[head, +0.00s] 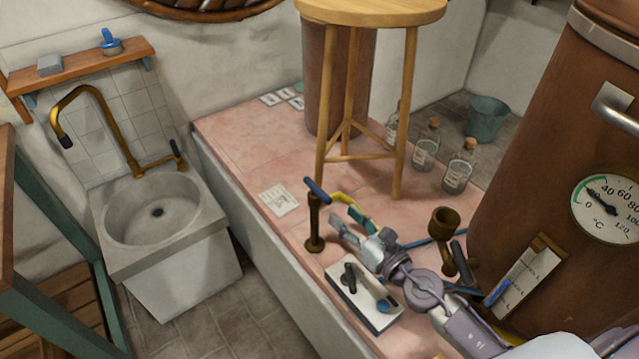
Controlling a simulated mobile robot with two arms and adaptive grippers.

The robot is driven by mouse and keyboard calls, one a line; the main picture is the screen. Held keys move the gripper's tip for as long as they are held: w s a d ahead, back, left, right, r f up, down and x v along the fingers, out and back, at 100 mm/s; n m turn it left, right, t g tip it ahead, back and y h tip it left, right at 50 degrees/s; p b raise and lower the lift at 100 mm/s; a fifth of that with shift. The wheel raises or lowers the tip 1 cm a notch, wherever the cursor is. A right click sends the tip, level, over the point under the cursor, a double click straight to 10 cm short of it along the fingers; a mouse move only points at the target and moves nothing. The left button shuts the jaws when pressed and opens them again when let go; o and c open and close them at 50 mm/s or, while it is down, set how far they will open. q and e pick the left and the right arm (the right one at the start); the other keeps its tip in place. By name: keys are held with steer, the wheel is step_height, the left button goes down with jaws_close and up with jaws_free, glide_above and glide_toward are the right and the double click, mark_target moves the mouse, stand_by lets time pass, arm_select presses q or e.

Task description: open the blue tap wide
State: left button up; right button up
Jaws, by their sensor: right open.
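The blue tap (315,225) is a short upright brass post on the pink tiled ledge, with a blue bar handle (317,190) across its top. The handle slants down to the right. My right gripper (347,222) comes in from the lower right, with its jaws apart and empty. Its fingers point at the post and appear just right of it, below the handle's level in the picture. I cannot tell the exact gap, but no contact shows. My left gripper is out of view.
A wooden stool (370,12) stands behind the tap on the ledge (240,130). A brass cup (445,222) and large copper vessel (540,130) stand right. A sink (150,215) is left.

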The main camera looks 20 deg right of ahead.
mark_target(319, 189)
steer(key=x, duration=0.4)
steer(key=shift+w+d+r+p, duration=0.1)
steer(key=shift+w+p, duration=0.15)
steer(key=shift+p, duration=0.15)
steer(key=x, duration=0.5)
steer(key=shift+w, duration=0.1)
steer(key=shift+w+f, duration=0.25)
steer(key=shift+w, duration=0.15)
steer(key=shift+a, duration=0.2)
steer(key=shift+c, duration=1.4)
steer(key=c, duration=0.5)
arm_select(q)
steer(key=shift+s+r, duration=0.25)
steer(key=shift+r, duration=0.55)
arm_select(e)
jaws_close()
